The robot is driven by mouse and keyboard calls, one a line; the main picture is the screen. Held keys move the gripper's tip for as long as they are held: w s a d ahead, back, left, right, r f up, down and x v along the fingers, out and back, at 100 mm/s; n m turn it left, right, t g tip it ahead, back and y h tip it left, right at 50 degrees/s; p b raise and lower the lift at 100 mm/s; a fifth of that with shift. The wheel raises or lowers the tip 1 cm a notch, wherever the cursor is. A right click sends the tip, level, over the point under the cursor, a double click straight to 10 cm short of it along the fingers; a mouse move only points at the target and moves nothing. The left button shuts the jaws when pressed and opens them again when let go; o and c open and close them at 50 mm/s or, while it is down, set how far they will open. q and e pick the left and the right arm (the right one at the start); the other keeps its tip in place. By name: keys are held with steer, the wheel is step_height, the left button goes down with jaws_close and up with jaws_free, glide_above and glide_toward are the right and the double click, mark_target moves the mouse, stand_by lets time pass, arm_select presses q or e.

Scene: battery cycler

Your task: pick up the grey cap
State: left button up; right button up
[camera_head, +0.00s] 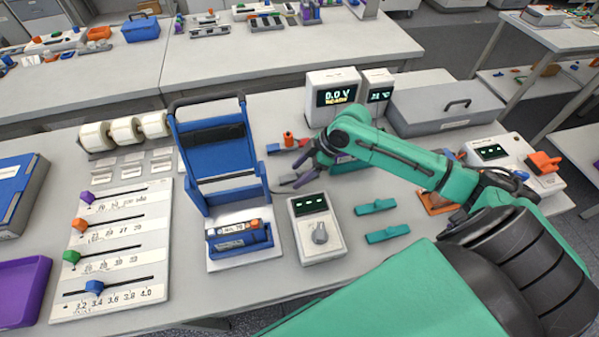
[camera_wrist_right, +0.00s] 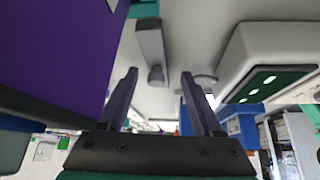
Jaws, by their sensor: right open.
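I cannot pick out the grey cap with certainty in either view. In the right wrist view a small rounded grey piece (camera_wrist_right: 156,74) sits ahead between the fingers, at the end of a longer grey part; I cannot tell whether it is the cap. My right gripper (camera_head: 295,176) is open and low over the table, between the blue stand (camera_head: 217,170) and the display instruments. Its two dark fingers also show apart and empty in the right wrist view (camera_wrist_right: 160,85). My left gripper is not in view.
Small orange (camera_head: 288,139) and blue (camera_head: 272,149) pieces lie just behind the gripper. A knob meter (camera_head: 319,250) stands in front of it, beside a blue battery holder (camera_head: 240,250). Teal pieces (camera_head: 388,234) lie at right. A slider board (camera_head: 112,275) lies at left.

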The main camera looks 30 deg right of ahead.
steer(key=shift+w+f, duration=0.1)
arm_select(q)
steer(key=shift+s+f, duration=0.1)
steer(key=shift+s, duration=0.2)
arm_select(e)
jaws_close()
